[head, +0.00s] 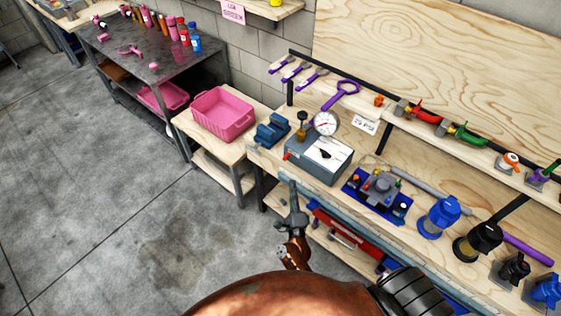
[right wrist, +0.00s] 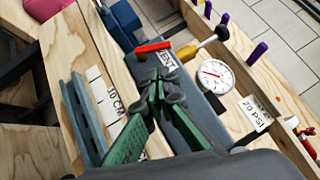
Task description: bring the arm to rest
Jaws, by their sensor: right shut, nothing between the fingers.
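My right gripper (head: 293,196) is in front of the workbench's front edge in the head view, left of the bench's blue-rimmed corner area. Its fingers look closed, with nothing between them. In the right wrist view the green fingers of the right gripper (right wrist: 166,84) meet at their tips, in front of a grey box-shaped tester (right wrist: 205,105) in the picture. Whether they touch it cannot be told. My left gripper is not in view.
The workbench (head: 262,160) carries the tester with a gauge (head: 325,123), a blue vise (head: 272,131), a blue pump-like unit (head: 378,190) and several filter housings. A pink bin (head: 224,114) stands on a lower side table. Open concrete floor (head: 90,210) lies left.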

